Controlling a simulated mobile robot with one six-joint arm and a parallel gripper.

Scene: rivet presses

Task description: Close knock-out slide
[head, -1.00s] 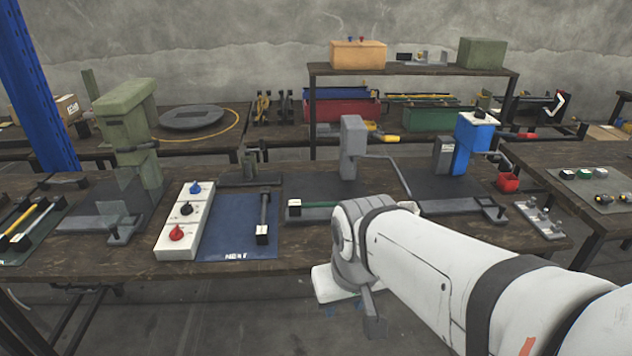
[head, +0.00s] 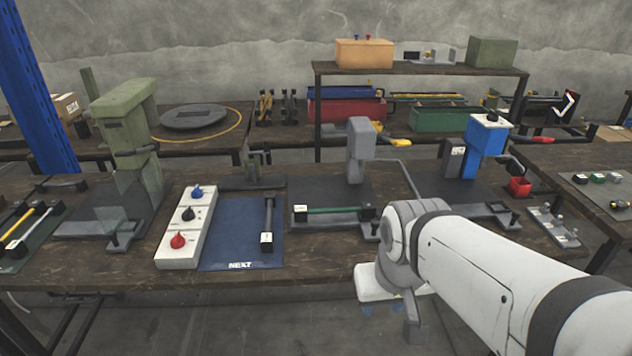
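I cannot tell for sure which part is the knock-out slide. The grey press (head: 361,152) has a low base bar with a green rod (head: 338,210) between dark blocks. The blue press (head: 487,142) stands on a grey base (head: 478,211) with a small upright peg at its right end. The green press (head: 127,125) at left has a similar grey base piece (head: 122,236). My arm hides the table's front right part.
A white box with blue, black and red knobs (head: 186,230) lies left of a blue mat marked NEXT (head: 233,250), which holds a dark rod with a block (head: 267,225). A long crank handle (head: 408,178) sticks out from the grey press. A red cup (head: 519,187) stands right of the blue press.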

